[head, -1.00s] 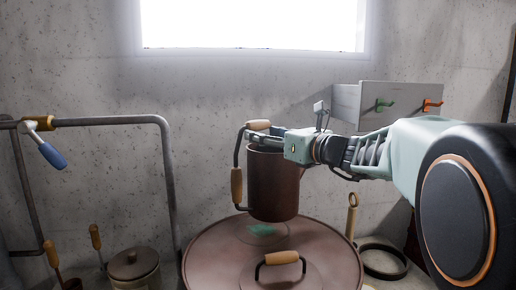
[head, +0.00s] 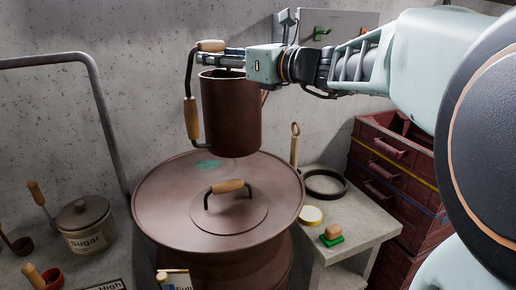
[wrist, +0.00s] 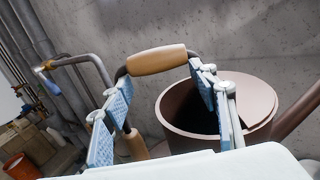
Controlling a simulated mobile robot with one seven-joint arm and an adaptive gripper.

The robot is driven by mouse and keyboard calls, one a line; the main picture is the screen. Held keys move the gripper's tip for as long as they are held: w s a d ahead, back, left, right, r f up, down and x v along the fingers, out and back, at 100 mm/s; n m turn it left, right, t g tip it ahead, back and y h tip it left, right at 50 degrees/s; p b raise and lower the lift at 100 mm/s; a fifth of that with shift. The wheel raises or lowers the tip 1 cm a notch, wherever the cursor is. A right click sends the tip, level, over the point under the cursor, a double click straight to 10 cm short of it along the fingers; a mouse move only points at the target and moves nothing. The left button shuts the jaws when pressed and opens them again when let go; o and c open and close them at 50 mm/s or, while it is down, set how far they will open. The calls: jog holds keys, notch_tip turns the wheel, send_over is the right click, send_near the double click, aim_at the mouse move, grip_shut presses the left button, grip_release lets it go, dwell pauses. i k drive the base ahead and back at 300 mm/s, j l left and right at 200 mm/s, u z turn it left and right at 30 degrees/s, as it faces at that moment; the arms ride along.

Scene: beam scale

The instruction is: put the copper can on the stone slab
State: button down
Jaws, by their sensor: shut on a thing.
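The copper can (head: 231,115) is a tall brown can with a dark bent handle and wooden grips. It hangs upright in the air above the back of a large lidded brown drum (head: 160,215). My gripper (head: 222,57) is shut on the can's upper wooden grip. The wrist view shows this grip (wrist: 157,60) between my fingers (wrist: 162,88), with the can's open mouth (wrist: 215,118) to the right. A grey, stone-like slab top (head: 357,228) lies low to the right of the drum. I cannot tell for sure that it is the stone slab.
A sugar jar (head: 87,225) and a pipe rail (head: 105,110) are at left.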

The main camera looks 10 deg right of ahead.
aim_at(367, 211)
jog(key=k+l, duration=0.75)
jog(key=l, duration=0.15)
